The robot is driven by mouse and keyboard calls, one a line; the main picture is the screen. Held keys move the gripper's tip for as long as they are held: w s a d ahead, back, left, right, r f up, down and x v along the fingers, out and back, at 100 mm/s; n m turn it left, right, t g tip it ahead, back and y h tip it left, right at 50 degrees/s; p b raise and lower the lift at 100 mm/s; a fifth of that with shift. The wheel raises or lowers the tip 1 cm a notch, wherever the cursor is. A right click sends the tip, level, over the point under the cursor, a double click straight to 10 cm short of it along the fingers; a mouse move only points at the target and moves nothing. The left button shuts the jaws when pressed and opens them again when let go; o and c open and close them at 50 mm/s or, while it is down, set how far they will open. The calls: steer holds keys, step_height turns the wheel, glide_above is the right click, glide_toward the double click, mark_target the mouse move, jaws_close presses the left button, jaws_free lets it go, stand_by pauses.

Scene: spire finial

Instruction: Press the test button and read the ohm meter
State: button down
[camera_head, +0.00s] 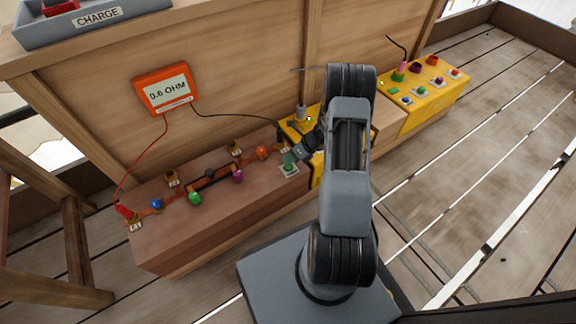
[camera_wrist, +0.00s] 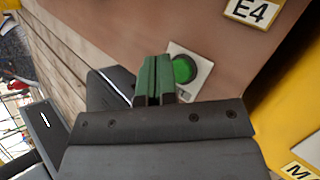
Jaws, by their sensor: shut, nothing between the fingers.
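The ohm meter (camera_head: 166,90) is an orange box on the wooden wall, and its display reads 0.6 OHM. A red lead and a black lead run from it. The green test button (camera_wrist: 184,69) sits on a pale square plate on the brown wooden block; in the head view the button (camera_head: 288,167) is at the block's right end. My gripper (camera_wrist: 153,80) is shut and empty, its green-lined fingers together beside the button in the wrist view. In the head view my gripper (camera_head: 290,156) is just above the button's plate. Whether the fingertips touch the button cannot be told.
The wooden block (camera_head: 225,225) carries several coloured knobs, a red clip (camera_head: 124,210) and small labels. A yellow box (camera_head: 434,95) with coloured buttons stands at the right. A grey CHARGE tray (camera_head: 98,18) sits on the upper ledge. Plank floor (camera_head: 480,180) lies open at the right.

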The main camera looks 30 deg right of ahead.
steer(key=shift+r, duration=0.1)
step_height(320, 180, up, 5)
steer(key=p, duration=0.4)
steer(key=shift+p, duration=0.4)
stand_by(0.4)
steer(key=s+a+r+n+g+h+p, duration=0.15)
steer(key=r+n+p, duration=0.35)
steer(key=r, duration=0.6)
steer(key=s+a+r+n+h+p, duration=0.1)
steer(key=a+r+n+p, duration=0.35)
steer(key=r, duration=0.75)
steer(key=s+a+r+n+g+h+p, duration=0.1)
steer(key=s+r+n+p, duration=0.1)
steer(key=r+n+p, duration=0.65)
steer(key=s+a+r+n+t+h+p, duration=0.1)
steer(key=s+r+n+p, duration=0.3)
steer(key=r, duration=0.6)
steer(key=s+a+r+n+t+h+p, duration=0.1)
steer(key=s+r+n+p, duration=0.3)
steer(key=r, duration=0.6)
steer(key=s+a+r+n+t+h+p, duration=0.1)
steer(key=s+r+n+h+p, duration=0.2)
steer(key=r+p, duration=0.3)
step_height(320, 180, up, 4)
steer(key=shift+s+r+n+p, duration=0.1)
steer(key=shift+s+n+p, duration=0.2)
steer(key=shift+s+n, duration=0.45)
